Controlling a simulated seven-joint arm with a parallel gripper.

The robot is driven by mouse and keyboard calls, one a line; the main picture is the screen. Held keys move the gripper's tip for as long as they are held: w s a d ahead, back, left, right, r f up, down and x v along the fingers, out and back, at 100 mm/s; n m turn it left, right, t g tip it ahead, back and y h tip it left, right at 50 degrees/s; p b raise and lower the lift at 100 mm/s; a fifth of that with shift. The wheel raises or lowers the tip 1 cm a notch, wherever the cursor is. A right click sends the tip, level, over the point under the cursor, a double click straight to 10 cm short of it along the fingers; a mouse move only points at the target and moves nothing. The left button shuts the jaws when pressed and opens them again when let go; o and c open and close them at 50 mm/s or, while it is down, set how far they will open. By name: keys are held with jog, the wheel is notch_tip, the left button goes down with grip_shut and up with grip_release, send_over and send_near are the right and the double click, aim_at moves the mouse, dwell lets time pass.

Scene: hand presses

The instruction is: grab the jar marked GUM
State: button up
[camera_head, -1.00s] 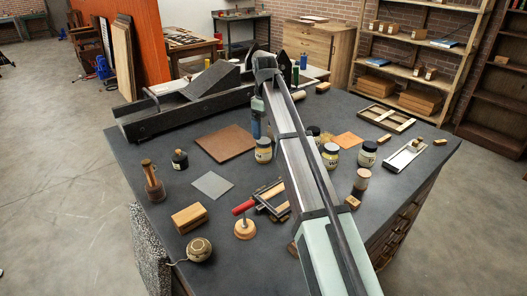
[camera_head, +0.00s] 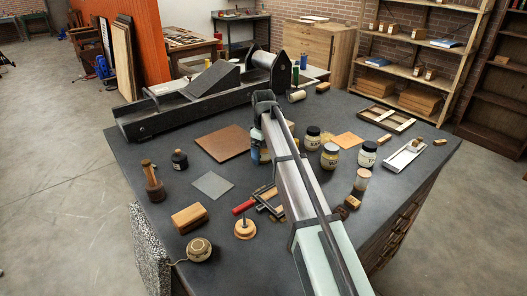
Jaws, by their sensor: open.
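The lettering is too small to read, so I cannot tell which is GUM. My arm's end bends down left of these jars, and my gripper (camera_head: 258,157) is low beside the brown board, partly covered by my arm. It is open; its fingertips are not clear. Any jar behind it is hidden.
A brown board (camera_head: 223,143) lies left of my gripper. A clamp-like frame (camera_head: 266,199), a red-handled tool (camera_head: 243,207), a wood block (camera_head: 189,218) and a twine ball (camera_head: 199,249) are nearer. A long press (camera_head: 185,108) stands behind.

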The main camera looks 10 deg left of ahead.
jog(key=c, duration=1.3)
